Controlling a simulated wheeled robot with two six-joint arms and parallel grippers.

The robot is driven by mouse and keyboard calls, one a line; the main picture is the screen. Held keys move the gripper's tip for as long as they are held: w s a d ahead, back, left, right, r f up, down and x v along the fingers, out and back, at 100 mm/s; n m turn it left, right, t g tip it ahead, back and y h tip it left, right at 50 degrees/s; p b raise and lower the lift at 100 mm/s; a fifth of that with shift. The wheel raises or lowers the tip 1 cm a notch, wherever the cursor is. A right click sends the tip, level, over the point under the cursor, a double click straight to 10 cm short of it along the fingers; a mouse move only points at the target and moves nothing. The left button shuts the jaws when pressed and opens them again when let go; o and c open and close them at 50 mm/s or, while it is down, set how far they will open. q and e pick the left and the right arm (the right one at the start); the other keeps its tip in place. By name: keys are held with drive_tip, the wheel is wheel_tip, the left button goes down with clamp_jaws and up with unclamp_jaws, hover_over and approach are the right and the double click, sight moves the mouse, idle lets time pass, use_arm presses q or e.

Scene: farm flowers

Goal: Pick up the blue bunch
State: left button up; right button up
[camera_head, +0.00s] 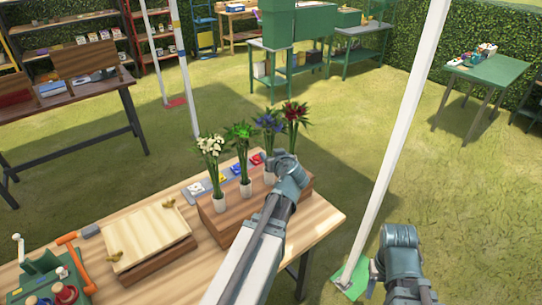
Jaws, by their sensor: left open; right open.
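The blue bunch (268,123) has dark blue-violet flowers and green leaves. It stands upright in a pale vase (269,177) on a brown wooden block on the table, between the green bunch (240,135) and the red bunch (295,117). My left arm reaches up from the bottom. Its end, with the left gripper (276,159), is close to the right of the blue bunch's vase in the picture and covers the lower stems of the red bunch. The fingers are small and partly hidden; nothing shows held. My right arm is at the bottom right; its fingers are not visible.
A white bunch (211,147) stands at the block's left end. Coloured cards (222,177) lie behind the block. A wooden box (148,235) and green tool with red knobs (62,275) are on the left. A white pole (398,130) rises between my arms.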

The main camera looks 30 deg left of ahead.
sight(268, 151)
use_arm(q)
drive_tip(key=shift+b+x, duration=0.45)
drive_tip(key=shift+x, duration=1.5)
drive_tip(key=b+x, duration=0.1)
drive_tip(key=x, duration=0.1)
drive_tip(key=b+x, duration=0.1)
drive_tip(key=x, duration=0.2)
drive_tip(key=shift+w+d, duration=0.1)
drive_tip(key=shift+w, duration=0.25)
drive_tip(key=shift+s, duration=0.1)
clamp_jaws()
